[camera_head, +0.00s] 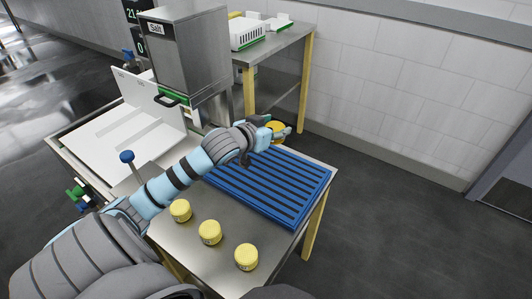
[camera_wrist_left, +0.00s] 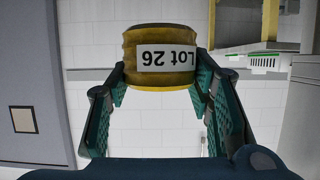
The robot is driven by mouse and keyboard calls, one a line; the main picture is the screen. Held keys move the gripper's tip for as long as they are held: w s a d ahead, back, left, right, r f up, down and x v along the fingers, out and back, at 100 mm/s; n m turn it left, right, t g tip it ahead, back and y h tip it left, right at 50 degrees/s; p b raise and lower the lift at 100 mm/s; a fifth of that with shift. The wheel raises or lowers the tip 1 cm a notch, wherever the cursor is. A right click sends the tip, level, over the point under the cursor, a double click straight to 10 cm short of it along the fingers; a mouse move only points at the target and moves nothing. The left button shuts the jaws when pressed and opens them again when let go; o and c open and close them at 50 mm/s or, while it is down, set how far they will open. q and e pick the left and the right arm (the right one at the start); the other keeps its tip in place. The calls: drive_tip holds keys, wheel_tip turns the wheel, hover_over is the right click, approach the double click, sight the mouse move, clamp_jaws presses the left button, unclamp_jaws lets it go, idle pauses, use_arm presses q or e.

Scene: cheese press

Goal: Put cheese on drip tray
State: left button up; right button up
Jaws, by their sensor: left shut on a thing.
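My left gripper (camera_head: 277,131) is shut on a yellow cheese (camera_head: 275,126), held above the far edge of the blue drip tray. In the left wrist view the held cheese (camera_wrist_left: 160,58) sits between the green finger pads of my left gripper (camera_wrist_left: 160,85), and its label reads "Lot 26" upside down. The blue slatted drip tray (camera_head: 285,188) lies on the steel table and looks empty where it shows; my arm hides its far left part. Three yellow cheeses, a left one (camera_head: 180,210), a middle one (camera_head: 210,232) and a right one (camera_head: 246,256), stand on the steel in front of the tray. My right gripper is not in view.
The steel table (camera_head: 192,247) ends just right of the tray. A grey metal machine (camera_head: 190,50) with a green-edged handle stands behind, beside a white board (camera_head: 110,140). A blue-knobbed post (camera_head: 127,157) rises at left. A back shelf holds a white crate (camera_head: 247,34).

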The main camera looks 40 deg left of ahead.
sight(265, 172)
use_arm(q)
drive_tip(key=w+a+r+n+g+y, duration=0.1)
drive_tip(key=a+n+y, duration=0.2)
drive_tip(key=a, duration=0.1)
wheel_tip(265, 172, down, 19)
drive_tip(key=b, duration=0.7)
drive_tip(key=shift+r, duration=0.2)
drive_tip(key=o, duration=1.2)
drive_tip(key=p+v, duration=0.4)
drive_tip(key=v, duration=0.8)
